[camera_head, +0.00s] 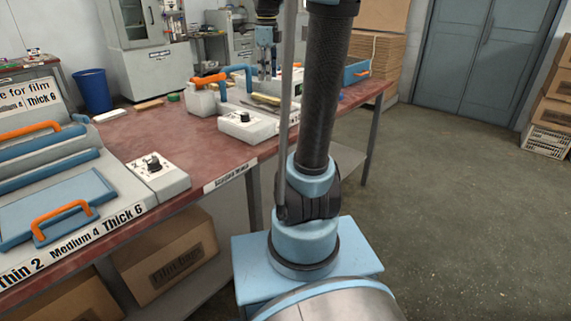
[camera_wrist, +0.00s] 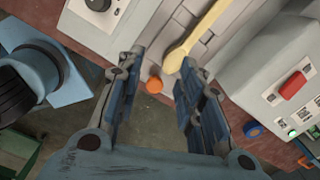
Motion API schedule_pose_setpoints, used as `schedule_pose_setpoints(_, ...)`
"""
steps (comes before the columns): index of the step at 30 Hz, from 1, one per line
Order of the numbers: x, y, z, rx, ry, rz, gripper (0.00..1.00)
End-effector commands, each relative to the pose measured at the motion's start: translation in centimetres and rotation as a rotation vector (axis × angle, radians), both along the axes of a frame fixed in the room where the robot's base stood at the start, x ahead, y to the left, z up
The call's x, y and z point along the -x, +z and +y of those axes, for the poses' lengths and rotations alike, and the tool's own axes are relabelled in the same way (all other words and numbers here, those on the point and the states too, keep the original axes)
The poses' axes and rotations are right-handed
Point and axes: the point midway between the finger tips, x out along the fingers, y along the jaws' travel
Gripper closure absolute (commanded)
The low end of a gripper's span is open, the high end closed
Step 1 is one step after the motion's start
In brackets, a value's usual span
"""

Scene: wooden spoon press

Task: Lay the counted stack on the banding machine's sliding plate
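My gripper (camera_wrist: 161,60) is open in the wrist view, its two blue-grey fingers apart with nothing gripped between them. A yellow wooden spoon (camera_wrist: 195,35) lies just beyond the fingertips on a light grey slatted surface (camera_wrist: 222,28). Whether it is one spoon or a stack, and whether that surface is the sliding plate, I cannot tell. An orange knob (camera_wrist: 154,85) shows between the fingers at the bench edge. In the head view my gripper (camera_head: 264,76) points down over the far part of the bench, partly hidden by my arm.
A grey box with a red switch (camera_wrist: 293,85) stands right of the spoon. A dial box (camera_head: 247,124) sits at the front edge of the red bench (camera_head: 205,145). A film sealer with orange handles (camera_head: 62,218) stands at left.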

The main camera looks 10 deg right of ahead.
Motion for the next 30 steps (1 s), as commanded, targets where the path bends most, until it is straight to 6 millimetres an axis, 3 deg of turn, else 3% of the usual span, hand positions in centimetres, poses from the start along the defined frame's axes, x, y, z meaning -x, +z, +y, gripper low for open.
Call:
schedule_pose_setpoints(3,4.1,-1.7,0.0,0.01,0.234,-0.018,0.66)
schedule_pose_setpoints(11,12.0,-6.3,0.0,0.047,0.764,-0.057,0.66)
schedule_pose_setpoints(18,18.8,-11.9,0.0,0.101,1.252,-0.084,0.66)
schedule_pose_setpoints(24,23.6,-17.2,0.0,0.158,1.647,-0.097,0.66)
schedule_pose_setpoints(30,27.0,-21.8,0.0,0.213,1.958,-0.099,0.66)
